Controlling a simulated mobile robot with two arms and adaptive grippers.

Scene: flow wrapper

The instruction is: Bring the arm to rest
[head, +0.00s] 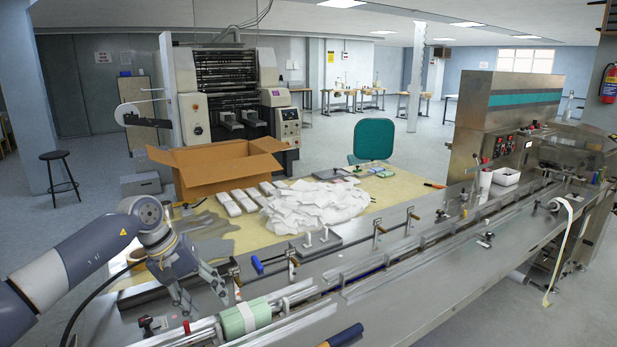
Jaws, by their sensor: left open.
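My left arm comes in from the lower left. Its gripper (203,296) points down over the near left end of the steel wrapper bed (415,289). The two fingers are spread apart with nothing between them. A green roll with a pale band (245,317) lies on the rails just right of and below the fingers, apart from them as far as I can tell. My right gripper is not in view.
An open cardboard box (217,167), white packs (237,202) and a heap of white sheets (318,203) lie on the yellowish table behind the bed. Small clamps stand along the rails.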

